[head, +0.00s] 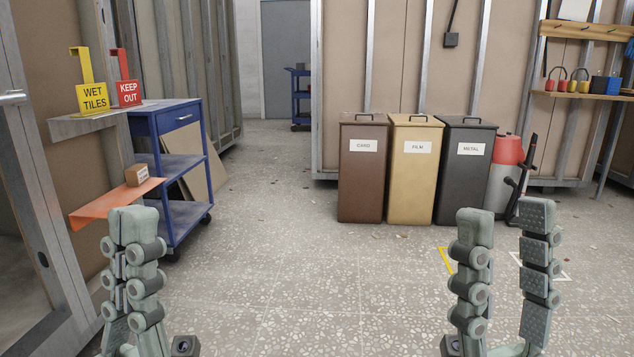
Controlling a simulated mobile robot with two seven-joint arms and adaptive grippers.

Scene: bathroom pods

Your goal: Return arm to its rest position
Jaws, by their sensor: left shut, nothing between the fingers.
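My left gripper (136,212) is at the lower left of the head view. Its grey-green fingers point up and are pressed together, with nothing between them. It is in front of the orange sheet and the blue cart. My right gripper (508,216) is at the lower right. Neither gripper appears to touch anything. The lower parts of both arms are cut off by the bottom edge.
A blue cart (168,122) stands at left, beside an orange sheet (95,208) bearing a small box (137,175). Yellow (93,98) and red (129,94) signs stand on a ledge. Brown (362,185), tan (411,180) and black (462,185) bins line the back wall. The middle floor is clear.

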